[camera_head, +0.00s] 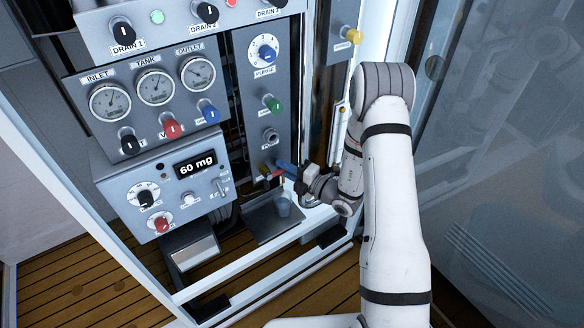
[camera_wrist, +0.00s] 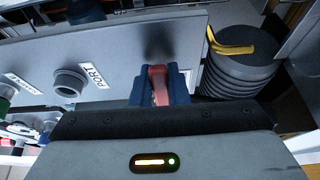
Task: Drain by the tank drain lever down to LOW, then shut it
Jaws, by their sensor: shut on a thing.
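My gripper (camera_head: 280,170) is at the lower end of the right-hand panel column. Its blue fingers (camera_wrist: 158,90) are shut on a red lever (camera_wrist: 158,76), which shows between them in the wrist view. The lever's label is hidden, so I cannot read whether it is the tank drain. In the head view the lever is mostly covered by the fingers. The TANK gauge (camera_head: 155,87) is the middle of three round dials; its needle is too small to read against any LOW mark.
A PORT fitting (camera_wrist: 68,82) protrudes beside the lever. A ribbed dark cylinder with a yellow handle (camera_wrist: 232,45) is close on the right. A glass door (camera_head: 500,150) stands right of my arm.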

